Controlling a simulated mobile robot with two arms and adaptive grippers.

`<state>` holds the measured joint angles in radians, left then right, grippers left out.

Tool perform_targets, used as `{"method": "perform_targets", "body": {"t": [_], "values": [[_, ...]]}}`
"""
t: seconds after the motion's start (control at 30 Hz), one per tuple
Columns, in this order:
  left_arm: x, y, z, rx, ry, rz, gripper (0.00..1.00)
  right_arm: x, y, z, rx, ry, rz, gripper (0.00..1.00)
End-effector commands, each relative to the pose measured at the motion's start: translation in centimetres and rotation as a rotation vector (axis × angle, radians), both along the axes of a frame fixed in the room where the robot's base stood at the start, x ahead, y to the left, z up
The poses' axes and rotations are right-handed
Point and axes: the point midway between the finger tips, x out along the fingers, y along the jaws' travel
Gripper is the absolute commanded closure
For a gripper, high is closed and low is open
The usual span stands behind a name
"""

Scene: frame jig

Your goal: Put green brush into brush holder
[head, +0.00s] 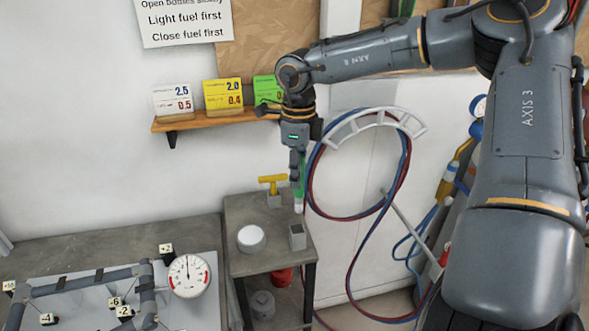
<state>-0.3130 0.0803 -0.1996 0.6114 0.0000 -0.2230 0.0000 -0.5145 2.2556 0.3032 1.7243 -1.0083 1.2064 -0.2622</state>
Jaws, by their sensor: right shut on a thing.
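My right gripper (297,165) hangs down over the small side table and is shut on the green brush (300,190). The brush is upright with its pale lower end (299,205) pointing down. Part of the green handle is hidden by the gripper's fingers. A small grey square box with a dark open top, which looks like the brush holder (297,238), stands on the table below the brush. The brush's tip shows above the holder in the picture and looks clear of it. My left gripper is out of view.
On the side table (268,261) are a white round lid-like thing (251,239) and a yellow T-handled tool (272,185) in a grey block, close by the brush. Red and blue hoses (312,175) hang on the wall behind. A gauge (189,276) lies on the jig table at left.

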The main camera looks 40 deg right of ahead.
Motion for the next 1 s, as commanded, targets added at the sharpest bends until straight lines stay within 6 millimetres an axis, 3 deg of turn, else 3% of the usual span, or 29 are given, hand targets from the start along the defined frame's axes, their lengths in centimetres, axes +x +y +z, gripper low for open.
{"method": "perform_targets", "body": {"t": [0.17, 0.4, 0.5, 1.0], "values": [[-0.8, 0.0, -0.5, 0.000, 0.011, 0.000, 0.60, 0.0, 0.0, -1.0, 0.001, 0.000, -0.001, 1.00], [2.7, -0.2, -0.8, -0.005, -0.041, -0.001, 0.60, 0.0, 0.0, -2.2, 0.001, 0.000, -0.001, 1.00], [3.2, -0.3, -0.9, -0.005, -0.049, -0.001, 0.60, 0.0, 0.0, -2.7, 0.001, 0.001, -0.001, 1.00], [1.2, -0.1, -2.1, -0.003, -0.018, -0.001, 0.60, 0.0, 0.0, -5.2, 0.002, 0.001, 0.000, 1.00]]}}
